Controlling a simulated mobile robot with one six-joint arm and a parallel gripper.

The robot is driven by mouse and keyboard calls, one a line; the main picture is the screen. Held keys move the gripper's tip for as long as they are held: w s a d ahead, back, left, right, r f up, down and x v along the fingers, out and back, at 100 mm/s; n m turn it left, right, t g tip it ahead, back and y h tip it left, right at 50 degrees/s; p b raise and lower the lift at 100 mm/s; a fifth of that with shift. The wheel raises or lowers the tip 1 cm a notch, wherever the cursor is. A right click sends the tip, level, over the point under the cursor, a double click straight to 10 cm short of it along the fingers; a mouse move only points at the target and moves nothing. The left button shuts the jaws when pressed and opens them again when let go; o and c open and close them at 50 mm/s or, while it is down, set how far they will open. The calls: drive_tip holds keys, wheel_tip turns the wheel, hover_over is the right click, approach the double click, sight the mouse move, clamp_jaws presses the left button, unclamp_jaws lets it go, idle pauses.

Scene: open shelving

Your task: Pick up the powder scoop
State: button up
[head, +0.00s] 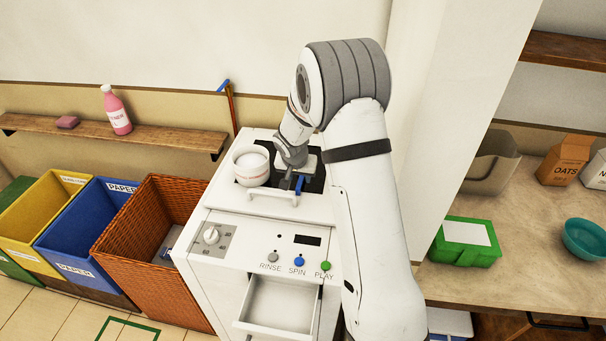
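My gripper (290,182) points down over the dark opening in the machine's top, beside the blue piece. The fingers are small and partly covered by the wrist, so I cannot tell whether they are open or closed on it. A round white tub (251,166) with pale contents stands just left of my gripper.
The machine's front drawer (277,305) is pulled out. A wicker basket (150,240), a blue paper bin (90,235) and a yellow bin (40,215) stand left. A pink bottle (117,112) is on the wall shelf. A green box (465,243) and teal bowl (585,240) are right.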

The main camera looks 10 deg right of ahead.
sight(302, 178)
drive_tip(key=shift+x, duration=1.35)
drive_tip(key=shift+c, duration=0.2)
drive_tip(key=shift+d, duration=0.1)
clamp_jaws()
